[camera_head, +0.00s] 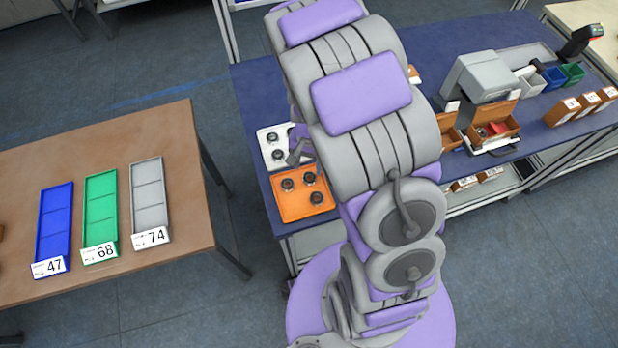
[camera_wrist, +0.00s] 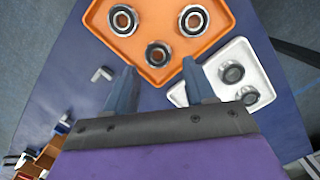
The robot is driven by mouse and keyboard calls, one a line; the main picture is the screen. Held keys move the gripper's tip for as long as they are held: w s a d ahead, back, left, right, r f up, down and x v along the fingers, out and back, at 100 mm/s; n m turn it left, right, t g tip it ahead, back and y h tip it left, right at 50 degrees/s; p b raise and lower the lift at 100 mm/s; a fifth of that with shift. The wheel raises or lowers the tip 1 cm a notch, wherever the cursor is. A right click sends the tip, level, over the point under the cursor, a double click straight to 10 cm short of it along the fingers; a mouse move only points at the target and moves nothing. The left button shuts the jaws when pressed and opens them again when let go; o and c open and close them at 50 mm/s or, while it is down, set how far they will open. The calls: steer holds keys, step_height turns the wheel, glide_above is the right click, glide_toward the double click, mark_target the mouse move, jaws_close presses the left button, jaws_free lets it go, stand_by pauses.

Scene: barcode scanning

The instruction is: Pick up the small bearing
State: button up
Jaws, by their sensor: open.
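Several dark ring-shaped bearings with metallic rims lie in two trays. In the wrist view the orange tray (camera_wrist: 159,22) holds three: a bearing at the left (camera_wrist: 123,20), one at the right (camera_wrist: 194,19), and a slightly smaller-looking one (camera_wrist: 157,53) at the near edge. The white tray (camera_wrist: 252,62) shows two more bearings (camera_wrist: 231,73). My gripper (camera_wrist: 158,68) is open and empty, its fingertips on either side of the near bearing in the picture, apparently above it. In the head view my arm hides most of the gripper.
The blue table carries the orange tray (camera_head: 297,208) and the white tray (camera_head: 265,148) side by side. A grey L-shaped piece (camera_wrist: 102,74) lies beside the orange tray. A grey machine (camera_head: 480,78), brown boxes (camera_head: 493,128) and bins stand at the right. A brown table (camera_head: 185,230) stands left.

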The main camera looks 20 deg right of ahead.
mark_target(309, 177)
steer(key=shift+s+d+f+b, duration=0.1)
steer(key=shift+f+b, duration=0.55)
steer(key=shift+f, duration=2.15)
steer(key=shift+c, duration=0.4)
steer(key=c, duration=0.8)
